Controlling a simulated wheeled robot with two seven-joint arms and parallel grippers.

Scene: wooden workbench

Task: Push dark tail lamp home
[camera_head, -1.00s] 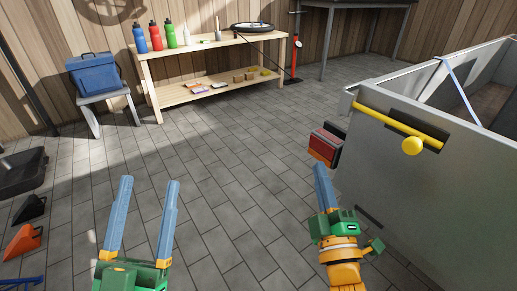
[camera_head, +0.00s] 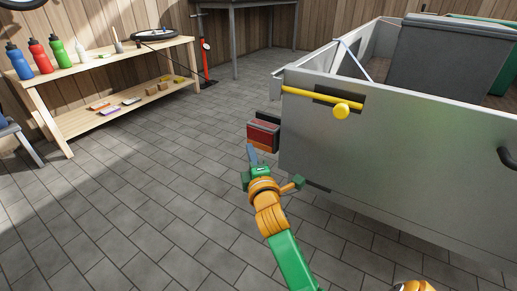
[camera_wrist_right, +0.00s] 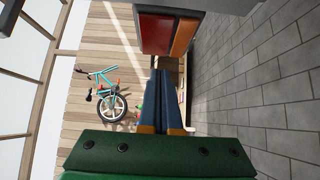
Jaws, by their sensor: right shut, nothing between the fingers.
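The tail lamp (camera_head: 263,136), a dark box with a red and orange face, sticks out at the left end of the grey trailer (camera_head: 400,150). It also shows large at the top of the right wrist view (camera_wrist_right: 168,32). My right gripper (camera_head: 251,154) is shut and empty, its blue fingertips close beside the lamp's lower left. In the right wrist view the shut fingers (camera_wrist_right: 165,98) point toward the lamp's lower edge. I cannot tell if they touch it. The lamp's mounting side is hidden. My left gripper is out of view.
A yellow bar with a round knob (camera_head: 341,110) sits on the trailer panel above and right of the lamp. A wooden shelf (camera_head: 120,95) with bottles stands at the back left. The tiled floor (camera_head: 150,180) between is clear.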

